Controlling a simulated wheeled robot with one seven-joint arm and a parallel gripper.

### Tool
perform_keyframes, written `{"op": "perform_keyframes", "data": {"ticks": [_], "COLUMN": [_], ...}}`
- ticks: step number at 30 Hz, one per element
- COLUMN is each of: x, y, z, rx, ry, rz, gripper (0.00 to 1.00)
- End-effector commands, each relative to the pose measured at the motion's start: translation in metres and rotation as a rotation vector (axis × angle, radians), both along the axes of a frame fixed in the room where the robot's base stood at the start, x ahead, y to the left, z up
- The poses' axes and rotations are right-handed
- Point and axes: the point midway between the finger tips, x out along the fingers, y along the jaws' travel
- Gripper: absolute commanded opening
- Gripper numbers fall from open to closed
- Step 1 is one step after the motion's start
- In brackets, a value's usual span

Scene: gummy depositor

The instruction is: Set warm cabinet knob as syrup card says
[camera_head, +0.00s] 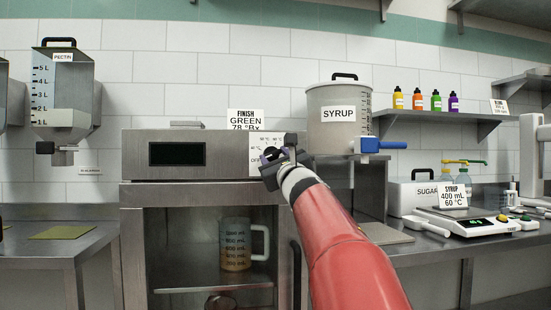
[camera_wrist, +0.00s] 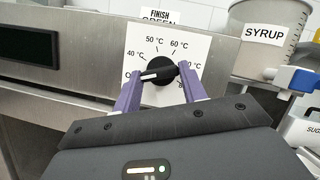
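The warm cabinet (camera_head: 215,142) has a black knob (camera_wrist: 158,94) on a white dial plate (camera_wrist: 186,48). The knob's white pointer end faces left, near OFF. My gripper (camera_wrist: 161,73) is at the dial, its purple fingers apart on either side of the knob's bar. I cannot tell whether they touch it. In the head view my gripper (camera_head: 271,160) covers much of the dial. The syrup card (camera_head: 453,196) reads 400 mL, 60 °C.
A measuring jug (camera_head: 236,246) stands inside the cabinet. The syrup tank (camera_head: 339,112) with a blue tap (camera_head: 372,146) is right of the dial. A finish card (camera_head: 246,120) reads GREEN 78 °Bx. A scale (camera_head: 476,222) stands on the right counter.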

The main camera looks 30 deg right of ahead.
Motion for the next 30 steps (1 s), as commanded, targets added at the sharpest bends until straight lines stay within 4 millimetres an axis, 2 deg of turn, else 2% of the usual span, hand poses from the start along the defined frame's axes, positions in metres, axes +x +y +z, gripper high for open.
{"op": "perform_keyframes", "data": {"ticks": [2, 14, 30], "x": [-0.0001, 0.0000, 0.0015], "y": [0.0001, 0.0014, 0.0062], "z": [0.0001, -0.0041, -0.0038], "rx": [0.000, 0.079, 0.492], "ry": [0.000, -0.024, -0.144], "rz": [0.000, 0.002, 0.003], "gripper": [0.19, 0.19, 0.19]}}
